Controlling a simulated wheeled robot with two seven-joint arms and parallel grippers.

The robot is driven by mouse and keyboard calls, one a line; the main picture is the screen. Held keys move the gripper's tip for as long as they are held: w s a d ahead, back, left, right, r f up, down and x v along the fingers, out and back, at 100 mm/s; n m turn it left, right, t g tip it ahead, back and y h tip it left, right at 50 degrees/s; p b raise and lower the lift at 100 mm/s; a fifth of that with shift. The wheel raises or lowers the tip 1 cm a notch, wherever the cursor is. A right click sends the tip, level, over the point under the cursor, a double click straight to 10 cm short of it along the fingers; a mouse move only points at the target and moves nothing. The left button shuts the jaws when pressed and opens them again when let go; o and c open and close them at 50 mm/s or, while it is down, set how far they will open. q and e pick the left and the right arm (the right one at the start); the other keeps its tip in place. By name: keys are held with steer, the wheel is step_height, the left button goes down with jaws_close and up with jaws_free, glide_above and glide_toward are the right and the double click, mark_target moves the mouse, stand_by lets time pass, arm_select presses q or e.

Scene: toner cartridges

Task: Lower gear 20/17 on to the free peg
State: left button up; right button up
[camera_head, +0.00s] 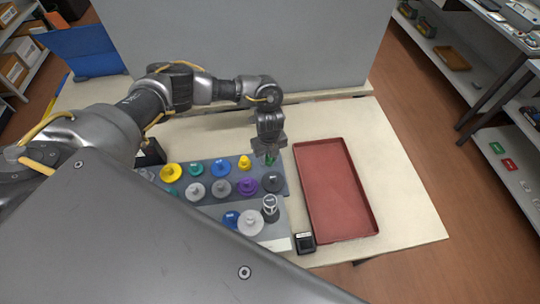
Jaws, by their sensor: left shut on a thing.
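My left gripper (269,153) is over the back right part of the grey gear board (282,224). It is shut on a small green piece, probably a gear (271,161), mostly hidden by the fingers. I cannot read any 20/17 marking. The piece is at the board's rear right, behind a dark grey gear (272,183). I cannot tell whether it touches a peg, and no bare peg is clearly visible. My right gripper is not in view.
Nearby gears include a purple gear (247,187), a small yellow gear (244,163) and a blue gear (220,168).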

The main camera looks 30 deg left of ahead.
arm_select(q)
steer(key=o, duration=1)
steer(key=shift+o, duration=0.2)
step_height(320, 180, up, 11)
steer(key=shift+b, duration=0.35)
steer(key=shift+f, duration=0.15)
